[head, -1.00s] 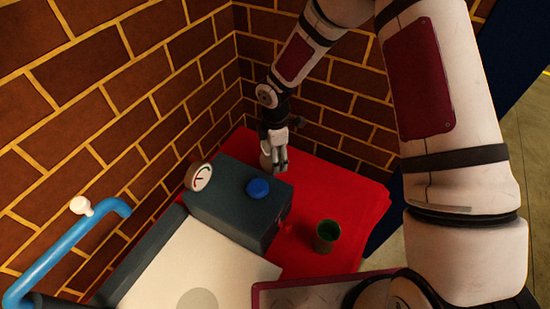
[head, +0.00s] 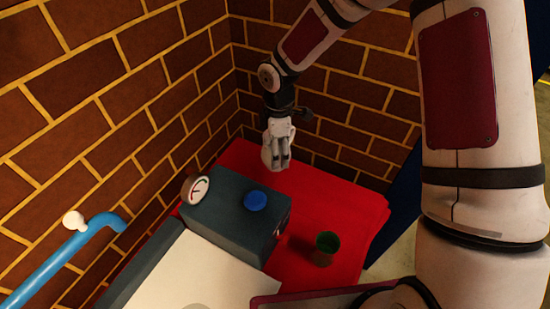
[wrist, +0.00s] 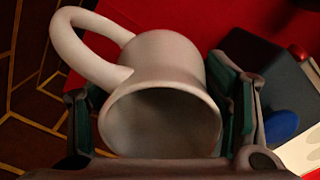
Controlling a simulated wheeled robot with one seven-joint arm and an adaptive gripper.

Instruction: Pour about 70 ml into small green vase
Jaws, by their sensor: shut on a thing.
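My gripper (head: 280,154) is over the far part of the red tabletop, shut on a pale jug (head: 268,157). In the wrist view the jug (wrist: 165,70) sits between both fingers, its loop handle to the upper left and its wide dark mouth towards the camera. Its contents cannot be made out. The small green vase (head: 326,247) stands upright on the red surface, nearer and to the right of my gripper in the head view. Its open top faces up. The jug is well apart from the vase.
Brick walls close in behind and left. A blue pipe (head: 60,265) runs at left. The red tabletop (head: 310,200) between jug and vase is clear.

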